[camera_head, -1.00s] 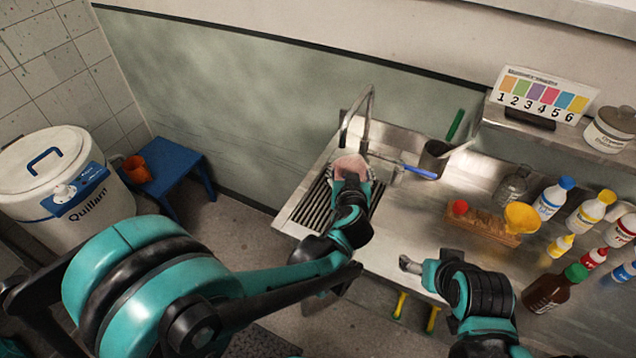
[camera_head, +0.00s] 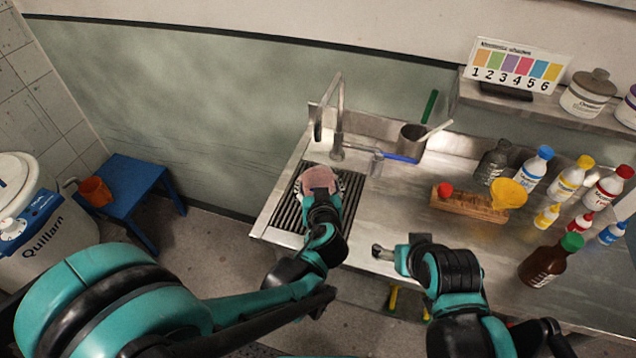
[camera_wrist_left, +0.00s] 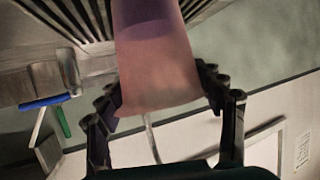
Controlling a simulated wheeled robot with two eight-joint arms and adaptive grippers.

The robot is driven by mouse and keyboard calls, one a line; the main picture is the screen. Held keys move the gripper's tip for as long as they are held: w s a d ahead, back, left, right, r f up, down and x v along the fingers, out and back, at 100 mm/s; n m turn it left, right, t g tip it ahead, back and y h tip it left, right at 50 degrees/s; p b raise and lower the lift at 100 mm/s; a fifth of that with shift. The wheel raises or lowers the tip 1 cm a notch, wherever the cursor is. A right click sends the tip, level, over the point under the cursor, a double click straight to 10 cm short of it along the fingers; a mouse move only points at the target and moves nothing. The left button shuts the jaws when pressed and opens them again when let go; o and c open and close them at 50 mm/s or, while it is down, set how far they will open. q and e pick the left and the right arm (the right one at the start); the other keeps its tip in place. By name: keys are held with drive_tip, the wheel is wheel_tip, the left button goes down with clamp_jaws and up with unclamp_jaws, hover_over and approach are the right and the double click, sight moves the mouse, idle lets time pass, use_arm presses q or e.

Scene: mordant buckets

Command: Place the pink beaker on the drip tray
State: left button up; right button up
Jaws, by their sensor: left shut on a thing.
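The pink beaker (camera_head: 320,180) is held in my left gripper (camera_head: 322,192), over the ribbed drip tray (camera_head: 285,216) at the left end of the steel counter. In the left wrist view the beaker (camera_wrist_left: 158,62) sits between the two black fingers of the left gripper (camera_wrist_left: 162,90), with a darker purple band toward its far end. The tray's dark slats (camera_wrist_left: 75,18) show behind it. I cannot tell whether its base touches the slats. My right gripper (camera_head: 384,252) hangs near the counter's front edge; its fingers are too small to read.
A tap (camera_head: 338,120) stands just behind the tray, with a blue-handled tool (camera_head: 400,158) and a metal pot (camera_head: 411,140) to its right. A wooden block with a yellow funnel (camera_head: 508,193) and several bottles fill the counter's right.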

use_arm(q)
drive_tip(key=o, duration=1.4)
drive_tip(key=shift+w+f, duration=0.1)
drive_tip(key=shift+f, duration=0.05)
drive_tip(key=shift+c, duration=0.2)
use_arm(e)
drive_tip(key=shift+w+f, duration=0.1)
use_arm(q)
drive_tip(key=shift+s+r+p, duration=0.3)
drive_tip(key=shift+r+p, duration=0.05)
drive_tip(key=shift+r, duration=0.05)
use_arm(e)
drive_tip(key=shift+r, duration=0.35)
use_arm(q)
drive_tip(key=a+p+v, duration=0.1)
drive_tip(key=p+v, duration=0.3)
drive_tip(key=v, duration=0.7)
drive_tip(key=s+a+f+g+y, duration=0.15)
drive_tip(key=a+g, duration=0.25)
drive_tip(key=a, duration=0.8)
drive_tip(key=s+a+r+g+h, duration=0.1)
drive_tip(key=s+a+g+h, duration=0.1)
drive_tip(key=s+a, duration=0.3)
drive_tip(key=shift+s+a+r+m, duration=0.15)
drive_tip(key=shift+s+a+m, duration=0.2)
drive_tip(key=shift+s, duration=0.55)
use_arm(e)
wheel_tip(320, 180, up, 3)
drive_tip(key=shift+r, duration=0.2)
